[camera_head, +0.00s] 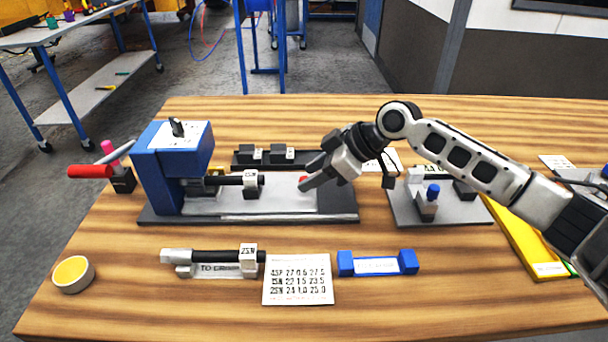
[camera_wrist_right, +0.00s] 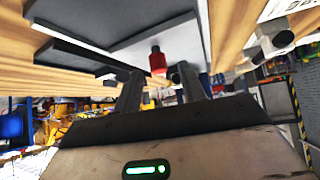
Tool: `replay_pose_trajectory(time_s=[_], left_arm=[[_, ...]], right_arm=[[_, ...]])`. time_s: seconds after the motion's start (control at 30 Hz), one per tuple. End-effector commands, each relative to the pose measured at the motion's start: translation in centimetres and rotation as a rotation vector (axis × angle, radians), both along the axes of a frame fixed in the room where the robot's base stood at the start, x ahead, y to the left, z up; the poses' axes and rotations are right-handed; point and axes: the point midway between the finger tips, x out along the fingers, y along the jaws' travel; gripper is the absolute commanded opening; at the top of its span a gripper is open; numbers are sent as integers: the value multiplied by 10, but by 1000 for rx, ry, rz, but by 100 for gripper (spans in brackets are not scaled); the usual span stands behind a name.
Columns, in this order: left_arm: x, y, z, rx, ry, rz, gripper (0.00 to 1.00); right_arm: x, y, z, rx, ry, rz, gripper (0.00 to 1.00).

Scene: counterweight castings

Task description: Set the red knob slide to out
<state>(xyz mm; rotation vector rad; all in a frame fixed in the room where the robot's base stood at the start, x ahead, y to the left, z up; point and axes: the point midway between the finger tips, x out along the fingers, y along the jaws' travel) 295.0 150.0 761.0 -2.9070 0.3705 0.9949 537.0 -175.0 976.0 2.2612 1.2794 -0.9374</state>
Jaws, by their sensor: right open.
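The red knob (camera_head: 303,179) shows as a small red spot at the right part of the blue machine's (camera_head: 172,165) grey bed, partly hidden behind my right gripper (camera_head: 310,176). In the right wrist view the red knob (camera_wrist_right: 157,61) with its dark cap stands beyond the fingers, between them in the picture. I cannot tell whether a finger touches the knob. The slide's position marking is not readable. My left gripper does not show.
A red-handled lever (camera_head: 90,171) sticks out left of the machine. A black rack (camera_head: 240,165) stands behind the bed, and a grey plate with a blue-topped peg (camera_head: 432,192) to its right. A labelled shaft stand (camera_head: 215,268), printed card (camera_head: 297,280) and blue holder (camera_head: 378,264) lie in front.

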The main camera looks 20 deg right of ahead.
Motion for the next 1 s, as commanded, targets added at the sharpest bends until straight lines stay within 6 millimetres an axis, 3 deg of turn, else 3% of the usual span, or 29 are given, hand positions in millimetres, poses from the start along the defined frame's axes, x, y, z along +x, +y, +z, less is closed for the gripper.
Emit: replay_pose_trajectory(time_s=[0.2,0.57,0.7,0.87,1.0], left_arm=[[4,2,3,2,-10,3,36],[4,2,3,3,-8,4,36],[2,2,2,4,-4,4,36],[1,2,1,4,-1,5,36],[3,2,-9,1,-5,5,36]], right_arm=[[9,15,-17,0,1,-1,41],[11,17,-20,0,-1,-1,41],[11,17,-20,0,-1,-1,2],[11,16,-20,-1,-1,-1,0],[28,3,-24,-7,-3,-11,0]])
